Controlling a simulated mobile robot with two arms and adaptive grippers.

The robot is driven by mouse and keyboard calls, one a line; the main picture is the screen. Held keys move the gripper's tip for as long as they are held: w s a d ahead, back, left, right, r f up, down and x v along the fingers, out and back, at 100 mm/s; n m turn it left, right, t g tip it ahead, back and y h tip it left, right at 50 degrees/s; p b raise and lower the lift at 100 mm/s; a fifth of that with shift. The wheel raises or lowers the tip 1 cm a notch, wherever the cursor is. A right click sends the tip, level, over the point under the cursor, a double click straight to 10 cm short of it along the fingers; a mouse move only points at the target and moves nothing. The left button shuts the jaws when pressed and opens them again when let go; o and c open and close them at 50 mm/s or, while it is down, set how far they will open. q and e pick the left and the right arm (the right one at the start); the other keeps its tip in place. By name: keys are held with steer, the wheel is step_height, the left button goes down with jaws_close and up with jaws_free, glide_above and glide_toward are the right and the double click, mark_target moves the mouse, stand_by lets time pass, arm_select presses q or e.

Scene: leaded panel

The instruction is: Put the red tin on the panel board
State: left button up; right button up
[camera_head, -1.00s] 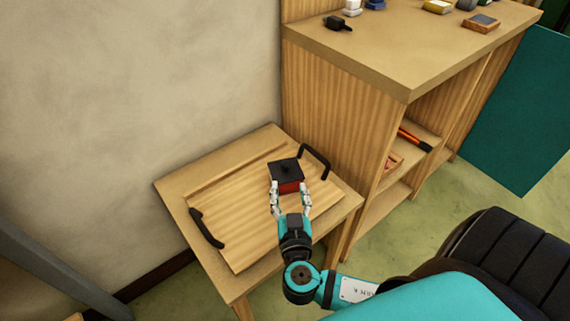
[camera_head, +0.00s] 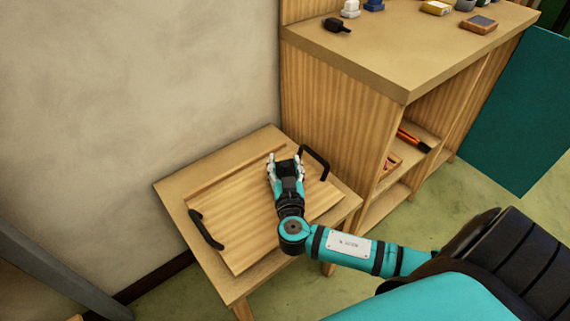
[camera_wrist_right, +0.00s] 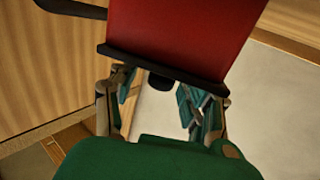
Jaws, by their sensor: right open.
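The red tin (camera_wrist_right: 183,35) with its black lid fills the top of the right wrist view. In the head view only a dark part of its lid (camera_head: 287,168) shows between my fingers. The tin appears to stand on the panel board (camera_head: 240,222), near its back right handle; its base is hidden. The board is a pale wooden panel with two black handles. My right gripper (camera_head: 285,160) is open, with its fingers on either side of the tin. It also shows in the right wrist view (camera_wrist_right: 160,98). My left gripper is not in view.
The board lies on a small wooden table (camera_head: 178,186) against the wall. A taller wooden shelf unit (camera_head: 325,120) stands close on the right, with several small objects on top. The board's left and front parts are clear.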

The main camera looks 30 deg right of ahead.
jaws_close()
stand_by(1.0)
